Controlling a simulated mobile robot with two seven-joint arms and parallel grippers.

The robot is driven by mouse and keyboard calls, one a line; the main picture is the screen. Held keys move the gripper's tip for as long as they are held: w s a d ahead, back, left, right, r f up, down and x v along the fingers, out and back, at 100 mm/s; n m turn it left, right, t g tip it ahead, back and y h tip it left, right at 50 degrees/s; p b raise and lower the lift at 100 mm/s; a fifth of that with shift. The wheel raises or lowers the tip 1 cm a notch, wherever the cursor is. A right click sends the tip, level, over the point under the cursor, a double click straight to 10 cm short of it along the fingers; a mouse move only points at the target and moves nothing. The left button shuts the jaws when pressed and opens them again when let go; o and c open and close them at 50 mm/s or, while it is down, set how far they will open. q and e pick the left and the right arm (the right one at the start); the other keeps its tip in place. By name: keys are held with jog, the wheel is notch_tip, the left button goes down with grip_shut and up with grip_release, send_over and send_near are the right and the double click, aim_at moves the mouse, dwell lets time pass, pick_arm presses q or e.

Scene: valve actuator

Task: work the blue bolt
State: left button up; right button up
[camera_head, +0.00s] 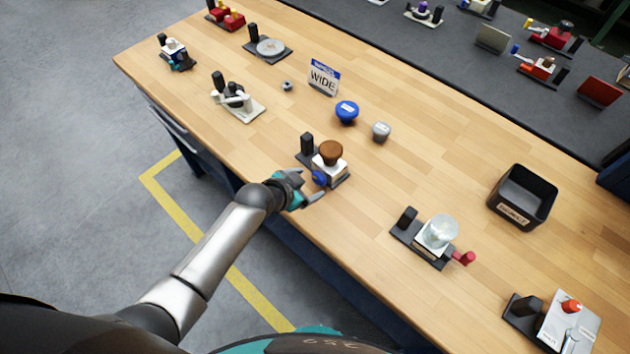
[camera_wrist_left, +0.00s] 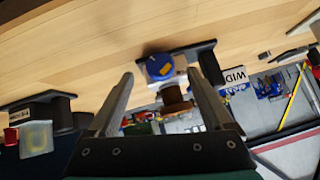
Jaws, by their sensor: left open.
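The blue bolt (camera_head: 319,178) sits on the front of a white valve body with a brown round knob (camera_head: 331,150), on a dark base plate near the table's front edge. My left gripper (camera_head: 307,189) is open beside the blue bolt, on the table's front side. In the left wrist view its two fingers (camera_wrist_left: 162,77) spread to either side of the bolt, apart from it. My right gripper is not in view.
A valve with a clear knob (camera_head: 441,230) and red handle stands to the right. A blue knob (camera_head: 347,111), a grey knob (camera_head: 381,131) and a WIDE sign (camera_head: 323,78) stand behind. A black bin (camera_head: 522,196) is farther right. Bare wood lies between them.

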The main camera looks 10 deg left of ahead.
aim_at(316, 180)
pick_arm(q)
jog(key=shift+b+x, duration=0.75)
jog(key=shift+x, duration=1.65)
jog(key=c, duration=1.3)
jog(key=shift+a, duration=0.1)
grip_shut()
